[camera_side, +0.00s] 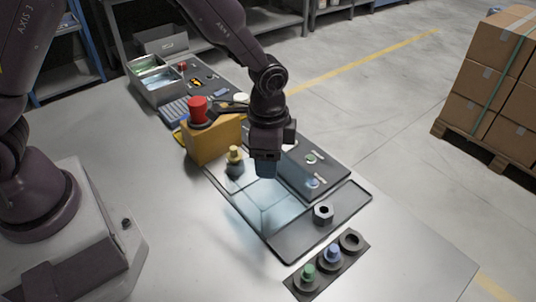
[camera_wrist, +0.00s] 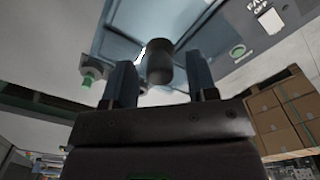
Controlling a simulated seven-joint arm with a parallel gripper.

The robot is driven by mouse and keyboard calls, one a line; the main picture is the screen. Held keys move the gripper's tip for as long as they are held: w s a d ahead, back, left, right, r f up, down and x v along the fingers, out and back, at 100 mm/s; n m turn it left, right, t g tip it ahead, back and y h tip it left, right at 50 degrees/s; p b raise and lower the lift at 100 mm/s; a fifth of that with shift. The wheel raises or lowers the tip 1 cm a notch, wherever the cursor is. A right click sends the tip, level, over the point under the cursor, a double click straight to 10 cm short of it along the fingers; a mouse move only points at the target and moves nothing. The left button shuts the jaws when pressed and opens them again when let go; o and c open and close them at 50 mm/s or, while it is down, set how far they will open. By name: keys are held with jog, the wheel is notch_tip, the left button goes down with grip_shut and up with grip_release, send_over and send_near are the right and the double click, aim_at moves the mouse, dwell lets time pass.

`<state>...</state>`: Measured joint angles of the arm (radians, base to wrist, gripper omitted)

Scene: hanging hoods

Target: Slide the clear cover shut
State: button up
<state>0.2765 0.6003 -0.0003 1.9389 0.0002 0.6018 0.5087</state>
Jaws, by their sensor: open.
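The clear cover (camera_side: 262,205) is a pale, see-through panel over part of the long dark tray (camera_side: 290,246) in the side view. Bare tray shows at its near right end. My gripper (camera_side: 265,170) points down above the cover's far part, next to the button panel. In the wrist view my gripper (camera_wrist: 160,78) is open, with a dark rounded post (camera_wrist: 158,62) showing between its two fingers. I cannot tell whether the fingers touch it or whether it belongs to the cover. In the side view my gripper hides this spot.
A strip with green and blue knobs (camera_side: 326,263) lies in front. A yellow box with a red button (camera_side: 208,140) and a yellow-topped knob (camera_side: 235,158) stand left of my gripper. The button panel (camera_side: 312,166) lies behind.

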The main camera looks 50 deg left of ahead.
grip_shut()
jog(key=a, duration=1.3)
jog(key=shift+a, duration=0.1)
grip_release()
notch_tip(320, 180, up, 13)
dwell(0.4)
